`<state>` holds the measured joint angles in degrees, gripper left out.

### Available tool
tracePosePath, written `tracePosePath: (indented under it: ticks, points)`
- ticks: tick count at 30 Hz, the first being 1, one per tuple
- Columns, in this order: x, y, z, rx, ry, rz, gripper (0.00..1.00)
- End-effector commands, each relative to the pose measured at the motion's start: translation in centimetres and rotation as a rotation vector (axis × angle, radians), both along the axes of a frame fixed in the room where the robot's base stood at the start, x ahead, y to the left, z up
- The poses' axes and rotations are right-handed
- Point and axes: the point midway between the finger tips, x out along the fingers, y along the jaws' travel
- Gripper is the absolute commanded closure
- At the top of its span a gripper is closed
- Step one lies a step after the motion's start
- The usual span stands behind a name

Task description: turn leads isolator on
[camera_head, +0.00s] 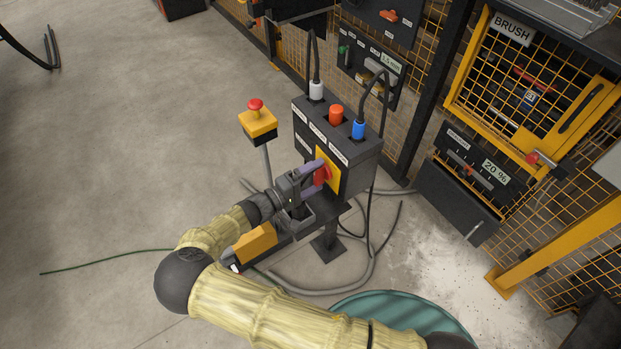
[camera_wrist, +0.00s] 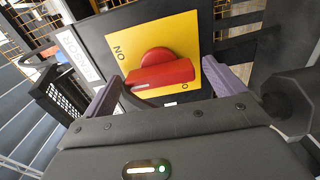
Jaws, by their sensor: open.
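The isolator is a red rotary handle (camera_head: 322,175) on a yellow plate (camera_head: 333,166), on the front of a dark box (camera_head: 355,159). In the wrist view the red handle (camera_wrist: 162,75) lies nearly level, slightly tilted, with a white mark near its left end. The yellow plate (camera_wrist: 185,28) carries rotated ON lettering at upper left; lettering at lower right is partly hidden. My gripper (camera_head: 319,177) is at the handle. In the wrist view my gripper (camera_wrist: 162,72) is open, with one purple finger at each side of the handle. Contact cannot be told.
The box has a white plug (camera_head: 316,90), an orange-red fitting (camera_head: 336,113) and a blue plug (camera_head: 358,129) on top, with cables. A yellow emergency-stop box (camera_head: 258,122) stands to the left. Hoses lie around the post. Yellow mesh fencing (camera_head: 533,75) is behind; open floor is left.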

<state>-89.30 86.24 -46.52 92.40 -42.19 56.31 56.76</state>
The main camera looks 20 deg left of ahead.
Motion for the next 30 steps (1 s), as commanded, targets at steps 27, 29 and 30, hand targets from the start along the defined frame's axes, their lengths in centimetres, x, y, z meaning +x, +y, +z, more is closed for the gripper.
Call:
tracePosePath:
  ticks: [27, 29, 30]
  points:
    - [-9.4, 8.1, -0.1, 0.002, 0.001, 0.004, 0.05]
    - [-10.3, 8.9, -0.1, 0.003, 0.001, 0.004, 0.05]
    - [-10.9, 9.4, -0.2, 0.003, 0.002, 0.004, 0.05]
